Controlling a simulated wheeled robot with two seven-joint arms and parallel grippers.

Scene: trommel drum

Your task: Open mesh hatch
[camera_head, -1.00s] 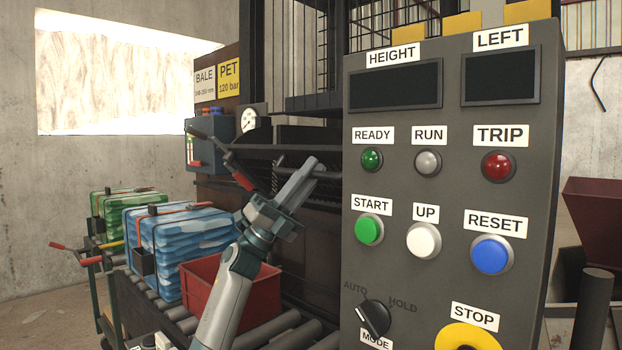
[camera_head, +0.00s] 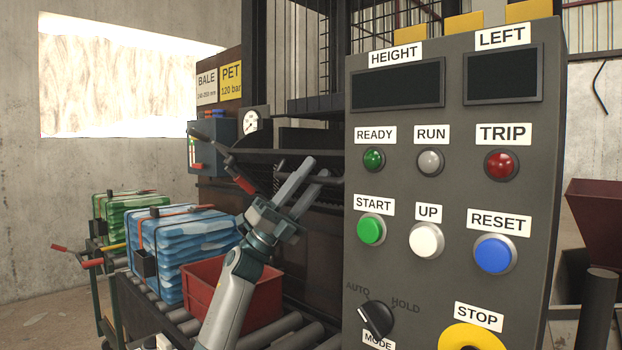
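A black wire-mesh guard (camera_head: 362,28) stands at the top of the dark machine, behind the control panel. It is partly hidden by the panel, and I cannot tell which part of it is the hatch. My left gripper (camera_head: 311,170) points up in front of the machine, just left of the panel. Its two fingers show a gap with nothing between them. It is below the mesh and appears apart from it. My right gripper is not in view.
A grey control panel (camera_head: 399,222) with buttons and a mode knob fills the right. A red crate (camera_head: 268,297) is on rollers behind my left arm. A blue bale (camera_head: 190,255) and a green bale (camera_head: 112,212) are at left. A red-gripped lever (camera_head: 240,180) is close left of the gripper.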

